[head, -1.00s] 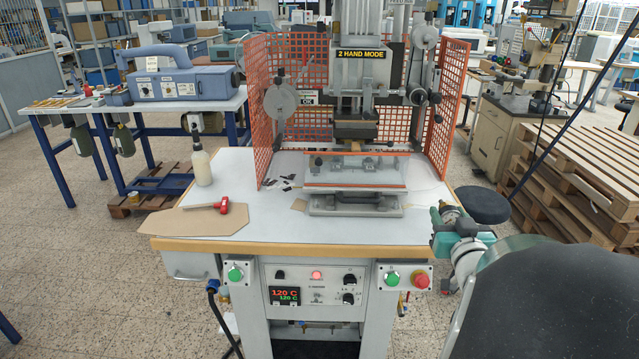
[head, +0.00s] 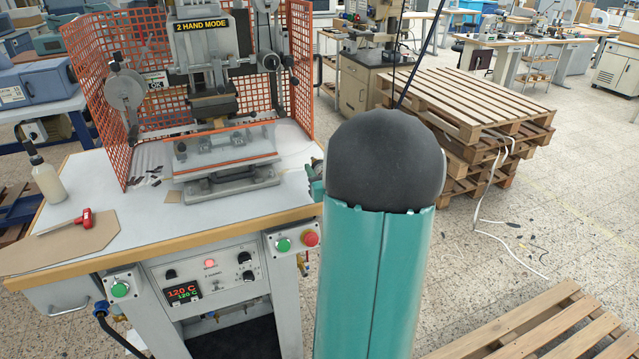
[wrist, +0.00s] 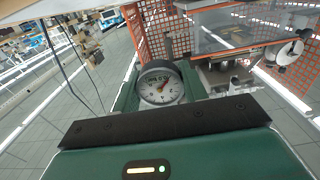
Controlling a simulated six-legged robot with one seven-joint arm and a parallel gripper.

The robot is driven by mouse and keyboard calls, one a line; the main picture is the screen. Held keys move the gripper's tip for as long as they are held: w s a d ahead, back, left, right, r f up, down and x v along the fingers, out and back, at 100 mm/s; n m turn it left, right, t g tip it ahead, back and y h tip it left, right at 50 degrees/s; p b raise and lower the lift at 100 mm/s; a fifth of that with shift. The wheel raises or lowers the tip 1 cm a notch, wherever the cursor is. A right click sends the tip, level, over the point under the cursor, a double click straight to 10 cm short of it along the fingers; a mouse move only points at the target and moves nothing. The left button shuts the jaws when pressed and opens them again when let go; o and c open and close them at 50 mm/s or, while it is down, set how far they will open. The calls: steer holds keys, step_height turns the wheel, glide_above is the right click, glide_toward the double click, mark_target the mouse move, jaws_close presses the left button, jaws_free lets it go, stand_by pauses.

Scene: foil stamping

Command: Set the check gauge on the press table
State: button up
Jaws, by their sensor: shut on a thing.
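The check gauge (wrist: 160,84), a round white dial with a dark rim, shows in the wrist view. My gripper (wrist: 158,98) is shut on it, with green finger parts on either side; the dark plate of my wrist hides their lower part. In the head view my teal arm hides the gauge and nearly all of my gripper. The press table (head: 160,222) has a white top with a wooden front edge, left of my arm. The stamping press (head: 208,95) stands at its back.
Orange mesh guards (head: 105,85) flank the press. A brown board (head: 70,245) with a red-handled tool (head: 84,219) and a white bottle (head: 46,180) occupy the table's left. The front middle of the top is clear. Stacked pallets (head: 480,105) stand at right.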

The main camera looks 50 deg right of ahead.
steer(key=f, duration=0.1)
steer(key=w+d+f, duration=0.1)
steer(key=d+f, duration=0.1)
steer(key=shift+w+f, duration=0.1)
steer(key=shift+w, duration=0.3)
steer(key=shift+f, duration=1.6)
steer(key=shift+w+d+f, duration=0.1)
steer(key=shift+f, duration=0.05)
steer(key=o, duration=1.1)
steer(key=shift+c, duration=0.2)
